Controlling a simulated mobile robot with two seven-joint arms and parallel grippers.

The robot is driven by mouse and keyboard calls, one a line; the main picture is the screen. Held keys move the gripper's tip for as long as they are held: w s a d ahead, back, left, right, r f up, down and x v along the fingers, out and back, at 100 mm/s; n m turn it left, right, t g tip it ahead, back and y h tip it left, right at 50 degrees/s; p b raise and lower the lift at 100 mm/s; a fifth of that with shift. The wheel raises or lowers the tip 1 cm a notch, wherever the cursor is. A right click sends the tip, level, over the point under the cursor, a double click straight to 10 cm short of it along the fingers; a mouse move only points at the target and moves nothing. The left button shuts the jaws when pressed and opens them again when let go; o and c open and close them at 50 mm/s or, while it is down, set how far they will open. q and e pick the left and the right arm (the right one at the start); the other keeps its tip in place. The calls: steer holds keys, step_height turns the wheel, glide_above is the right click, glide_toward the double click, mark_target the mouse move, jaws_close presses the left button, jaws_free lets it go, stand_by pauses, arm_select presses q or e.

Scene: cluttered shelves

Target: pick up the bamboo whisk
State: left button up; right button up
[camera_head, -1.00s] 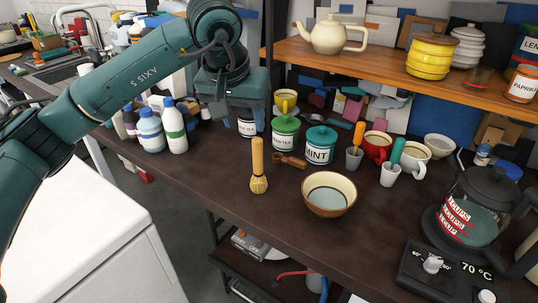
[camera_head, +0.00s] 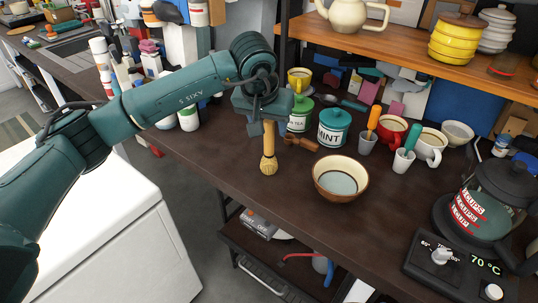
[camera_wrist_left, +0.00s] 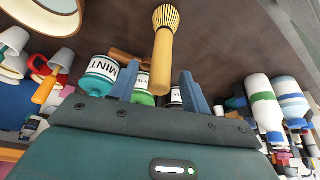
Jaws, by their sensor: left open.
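The bamboo whisk (camera_head: 268,155) stands upright on the dark tabletop, left of the bowl, its bristle end down. My left gripper (camera_head: 263,123) is at the top of its handle in the head view. In the left wrist view the whisk (camera_wrist_left: 162,50) reaches toward my open left gripper (camera_wrist_left: 158,85), its handle end between the two blue fingers. I cannot tell whether the fingers touch it. The fingertips are partly hidden in the head view. My right gripper is not in view.
A brown bowl (camera_head: 340,179) stands just right of the whisk. Behind are a wooden scoop (camera_head: 300,143), a green tea tin (camera_head: 299,115) and a teal MINT tin (camera_head: 333,129). A kettle (camera_head: 482,209) stands at right. The tabletop's front edge is close to the whisk.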

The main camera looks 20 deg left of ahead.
arm_select(q)
steer(key=shift+x, duration=1.2)
jaws_close()
